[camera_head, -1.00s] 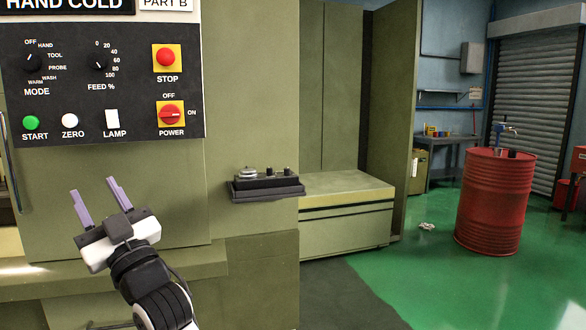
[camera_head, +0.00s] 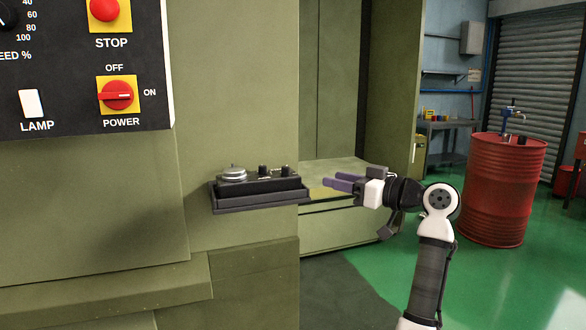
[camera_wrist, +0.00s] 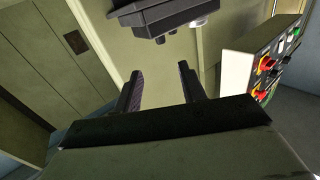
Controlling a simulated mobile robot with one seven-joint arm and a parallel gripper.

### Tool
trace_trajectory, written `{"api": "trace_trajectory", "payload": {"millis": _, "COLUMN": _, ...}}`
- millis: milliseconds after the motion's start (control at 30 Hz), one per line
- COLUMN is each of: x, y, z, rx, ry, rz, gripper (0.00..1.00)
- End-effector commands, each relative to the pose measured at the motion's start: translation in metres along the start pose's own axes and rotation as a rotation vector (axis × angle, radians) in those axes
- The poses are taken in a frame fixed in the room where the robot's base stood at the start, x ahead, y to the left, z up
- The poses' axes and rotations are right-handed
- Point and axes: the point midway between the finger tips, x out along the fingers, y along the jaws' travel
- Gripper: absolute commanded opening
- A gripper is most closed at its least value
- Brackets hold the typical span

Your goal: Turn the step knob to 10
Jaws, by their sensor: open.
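A small black control box (camera_head: 258,182) sits on a dark shelf on the green cabinet in the head view. It carries a silver wheel (camera_head: 233,173) and two small black knobs, one in the middle (camera_head: 263,169) and one at the right (camera_head: 285,170). Their labels and settings are too small to read, so I cannot tell which is the step knob. My gripper (camera_head: 327,183) is open and empty, to the right of the box and pointing left towards it. The wrist view shows the box (camera_wrist: 170,14) beyond the fingertips (camera_wrist: 158,73), apart from them.
The dark shelf (camera_head: 262,204) juts from the cabinet under the box. An upper panel with the red POWER switch (camera_head: 118,95), STOP button (camera_head: 104,10) and LAMP switch (camera_head: 32,103) is at the left. A red barrel (camera_head: 500,190) stands at the right on the green floor.

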Motion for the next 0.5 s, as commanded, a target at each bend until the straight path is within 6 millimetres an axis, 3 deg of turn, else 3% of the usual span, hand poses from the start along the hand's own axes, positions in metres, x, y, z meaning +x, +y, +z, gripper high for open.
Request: {"api": "trace_trajectory", "payload": {"millis": 500, "x": 0.103, "y": -0.001, "z": -0.002, "rx": 0.000, "ry": -0.002, "rz": -0.001, "gripper": 0.41}}
